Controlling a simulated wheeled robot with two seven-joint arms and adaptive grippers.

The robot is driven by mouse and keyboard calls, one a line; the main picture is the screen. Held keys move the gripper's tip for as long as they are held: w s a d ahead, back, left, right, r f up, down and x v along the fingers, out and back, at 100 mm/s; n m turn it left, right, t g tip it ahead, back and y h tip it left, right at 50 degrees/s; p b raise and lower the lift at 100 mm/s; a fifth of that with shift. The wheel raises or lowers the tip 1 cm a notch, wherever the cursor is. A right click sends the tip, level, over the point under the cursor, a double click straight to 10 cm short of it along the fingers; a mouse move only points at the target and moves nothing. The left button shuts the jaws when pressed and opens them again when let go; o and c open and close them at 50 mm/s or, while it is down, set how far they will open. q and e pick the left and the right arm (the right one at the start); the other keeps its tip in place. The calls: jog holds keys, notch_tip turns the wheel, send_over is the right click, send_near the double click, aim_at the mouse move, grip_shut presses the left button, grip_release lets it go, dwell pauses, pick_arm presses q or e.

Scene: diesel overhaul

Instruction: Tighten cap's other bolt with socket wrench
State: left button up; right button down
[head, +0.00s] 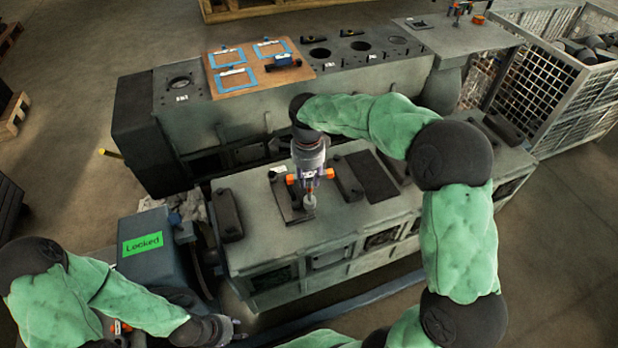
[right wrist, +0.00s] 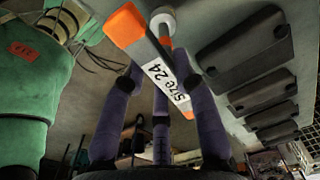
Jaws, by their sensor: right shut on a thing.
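My right gripper (head: 310,180) is shut on the socket wrench (right wrist: 168,75), which has orange ends and a "Size 24" label. In the head view the wrench (head: 291,180) lies across the gripper's fingers, and its pale grey socket (head: 309,202) points down at the near end of a dark cap (head: 288,205) on the grey engine block. I cannot tell whether the socket is seated on the bolt, which is hidden. The socket also shows in the right wrist view (right wrist: 163,19). My left gripper (head: 237,332) is low at the left, away from the block; its fingers are too small to read.
More dark caps (head: 228,216) (head: 349,180) lie on the block (head: 330,230) either side. A blue-grey unit with a green "Locked" sign (head: 143,244) stands left. Behind are a bench with a brown board (head: 245,90) of blue-framed parts and a wire cage (head: 550,95).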

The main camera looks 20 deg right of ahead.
jog(key=shift+m, duration=0.7)
jog(key=shift+r, duration=0.1)
